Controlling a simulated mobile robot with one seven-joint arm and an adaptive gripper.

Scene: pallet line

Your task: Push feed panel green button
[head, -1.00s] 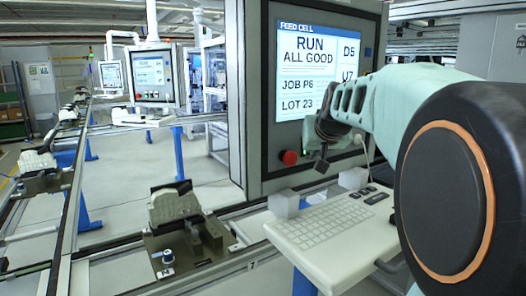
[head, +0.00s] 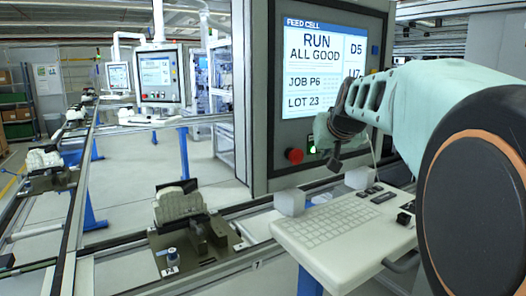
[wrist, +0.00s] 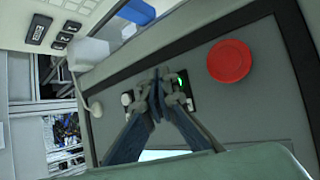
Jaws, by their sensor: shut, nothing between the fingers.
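The feed panel (head: 262,110) stands in the middle of the head view, its screen (head: 325,75) reading FEED CELL, RUN, ALL GOOD. Its green button (head: 312,149) glows low on the panel, right of the red button (head: 295,156). In the wrist view the green button (wrist: 181,79) is partly hidden behind a finger, and the red button (wrist: 229,61) is in full view to its right. My gripper (head: 334,164) is shut and empty in front of the panel, just right of the green button in the head view. In the wrist view its fingertips (wrist: 161,80) overlap the button plate; I cannot tell whether they touch.
A white keyboard shelf (head: 300,250) juts out below the panel, with grey blocks (head: 289,202) at its back edge. A conveyor with a fixture (head: 190,240) runs along the left. A pale knob or switch (wrist: 127,98) sits left of the fingers in the wrist view.

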